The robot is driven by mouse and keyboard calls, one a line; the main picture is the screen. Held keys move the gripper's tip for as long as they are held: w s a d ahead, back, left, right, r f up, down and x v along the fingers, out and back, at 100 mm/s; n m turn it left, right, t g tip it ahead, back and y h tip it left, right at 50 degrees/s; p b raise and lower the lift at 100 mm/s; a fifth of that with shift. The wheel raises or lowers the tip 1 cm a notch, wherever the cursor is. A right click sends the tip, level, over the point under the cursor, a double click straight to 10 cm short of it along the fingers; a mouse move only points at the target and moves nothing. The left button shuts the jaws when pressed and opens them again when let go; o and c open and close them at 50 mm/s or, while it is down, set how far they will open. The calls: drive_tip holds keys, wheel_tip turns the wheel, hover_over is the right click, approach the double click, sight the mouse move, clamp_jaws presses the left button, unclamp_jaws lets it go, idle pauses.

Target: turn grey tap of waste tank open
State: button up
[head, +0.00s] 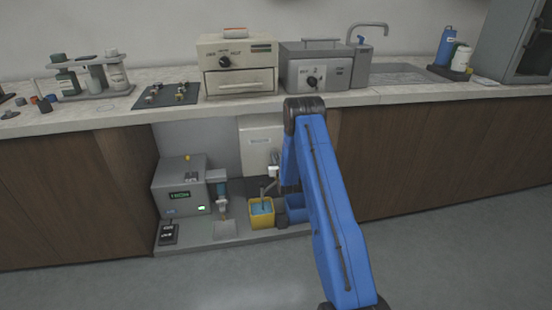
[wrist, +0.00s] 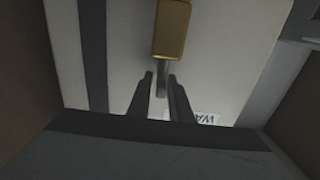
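The waste tank (head: 258,136) is a pale box with a small label, standing under the counter in the head view; its pale face also fills much of the wrist view (wrist: 115,50). In the wrist view its label (wrist: 207,118) appears upside down and partly hidden. A slim grey tap lever (wrist: 162,72) joins a brass-coloured block (wrist: 172,28) there. My gripper (wrist: 160,85) has its two dark fingers apart, with the lever's end between or just beyond the fingertips; contact cannot be told. In the head view my arm hides part of this area.
A yellow bucket (head: 262,220) with blue contents stands below the tank. A blue container (head: 296,210) is beside it, partly behind my arm. A grey machine (head: 181,187) stands left on the low shelf. The counter (head: 130,112) overhangs this space, and wooden cabinets (head: 445,150) flank it.

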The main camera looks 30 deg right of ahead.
drive_tip(key=shift+o, duration=0.4)
drive_tip(key=v, duration=1.7)
drive_tip(key=shift+s, duration=0.25)
drive_tip(key=shift+a, duration=0.1)
